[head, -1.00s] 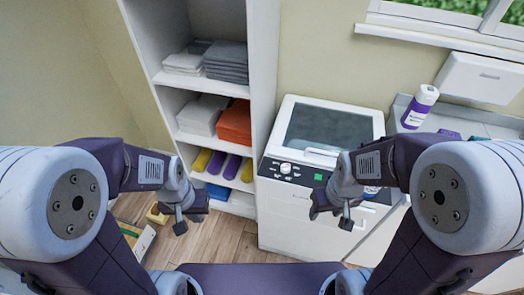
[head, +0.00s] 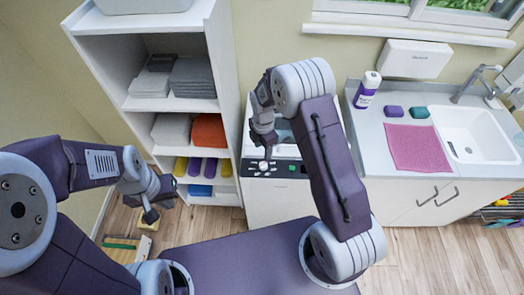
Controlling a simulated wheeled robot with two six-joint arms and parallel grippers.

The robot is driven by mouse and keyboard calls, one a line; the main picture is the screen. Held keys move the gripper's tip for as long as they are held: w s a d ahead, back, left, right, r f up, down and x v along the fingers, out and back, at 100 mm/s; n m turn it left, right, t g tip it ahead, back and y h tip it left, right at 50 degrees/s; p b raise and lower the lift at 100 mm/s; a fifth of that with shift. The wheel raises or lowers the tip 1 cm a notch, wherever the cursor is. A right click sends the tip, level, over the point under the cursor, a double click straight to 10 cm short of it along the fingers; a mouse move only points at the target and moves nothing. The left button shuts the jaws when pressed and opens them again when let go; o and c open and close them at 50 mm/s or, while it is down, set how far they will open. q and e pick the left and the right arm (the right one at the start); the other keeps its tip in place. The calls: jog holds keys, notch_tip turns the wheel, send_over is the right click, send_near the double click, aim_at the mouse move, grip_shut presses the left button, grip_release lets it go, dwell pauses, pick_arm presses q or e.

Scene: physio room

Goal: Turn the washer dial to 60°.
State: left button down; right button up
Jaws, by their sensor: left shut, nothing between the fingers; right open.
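The white washer (head: 275,207) stands beside the shelf unit, mostly behind my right arm. Its dark control panel (head: 290,169) shows in part, with a small green display. The round white dial (head: 264,166) is at the panel's left, with small white marks around it that are too small to read. My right gripper (head: 266,151) is open and points down just above the dial in the picture; I cannot tell whether it touches it. My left gripper (head: 152,214) is shut and empty, over the floor in front of the shelf, well away from the washer.
A white shelf unit (head: 222,60) with folded towels and rolls stands left of the washer. To the right, a counter (head: 370,150) holds a purple-labelled bottle (head: 367,90), a pink cloth (head: 417,147) and a sink (head: 478,135). A wooden box lies on the floor at left.

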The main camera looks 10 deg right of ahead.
aim_at(262, 164)
jog(key=shift+s+a+f, duration=0.15)
jog(key=shift+f, duration=0.35)
notch_tip(262, 164, down, 7)
jog(key=shift+f+p, duration=0.2)
jog(key=shift+p, duration=0.75)
jog(key=shift+f, duration=0.6)
pick_arm(q)
notch_tip(262, 164, up, 3)
jog(key=shift+s+f, duration=0.1)
jog(key=shift+f, duration=0.05)
pick_arm(e)
grip_shut()
